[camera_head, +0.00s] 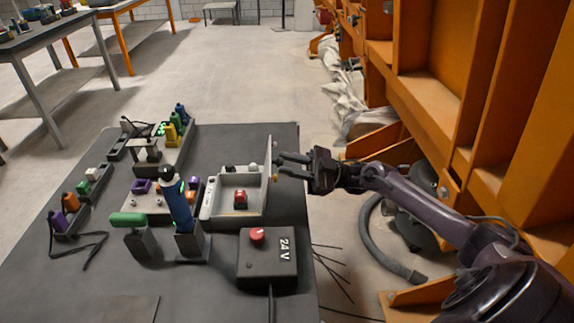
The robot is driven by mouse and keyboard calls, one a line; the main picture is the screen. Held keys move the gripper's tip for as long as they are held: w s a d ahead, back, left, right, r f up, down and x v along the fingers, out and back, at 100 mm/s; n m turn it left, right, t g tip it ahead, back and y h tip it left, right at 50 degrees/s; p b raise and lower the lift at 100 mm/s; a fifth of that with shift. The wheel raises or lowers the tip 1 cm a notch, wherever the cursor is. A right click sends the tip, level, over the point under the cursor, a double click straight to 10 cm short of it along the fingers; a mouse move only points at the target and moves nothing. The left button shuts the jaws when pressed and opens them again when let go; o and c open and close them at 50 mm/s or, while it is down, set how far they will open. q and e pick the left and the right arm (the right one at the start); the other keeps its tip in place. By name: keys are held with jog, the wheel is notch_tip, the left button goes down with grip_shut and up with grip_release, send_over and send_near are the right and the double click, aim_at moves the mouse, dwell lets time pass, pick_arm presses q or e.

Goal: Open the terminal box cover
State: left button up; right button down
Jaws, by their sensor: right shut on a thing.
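The terminal box (207,205) is a light grey open-topped case in the middle of the dark table, with a small red part (240,199) inside. Its cover (268,165) stands upright along the box's right side, seen nearly edge-on. My right gripper (283,166) reaches in from the right and is shut on the cover at its outer face. The exact contact at the fingertips is small and hard to make out. My left gripper is out of view.
A dark 24 V box (267,262) with a red knob stands in front of the terminal box. A blue-handled tool in a stand (177,205) and a green-handled one (130,220) stand to the left. An orange steel frame (440,90) rises at the right.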

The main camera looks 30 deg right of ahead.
jog(key=shift+f, duration=0.45)
jog(key=c, duration=1.6)
grip_release()
jog(key=o, duration=0.3)
jog(key=shift+o, duration=0.2)
jog(key=shift+r, duration=0.1)
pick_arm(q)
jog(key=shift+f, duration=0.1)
pick_arm(e)
jog(key=shift+d, duration=0.1)
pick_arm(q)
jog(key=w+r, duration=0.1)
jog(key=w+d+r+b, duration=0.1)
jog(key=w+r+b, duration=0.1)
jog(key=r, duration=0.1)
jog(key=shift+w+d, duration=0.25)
pick_arm(e)
jog(key=v, duration=0.7)
jog(key=shift+s+d, duration=0.2)
jog(key=shift+d, duration=0.1)
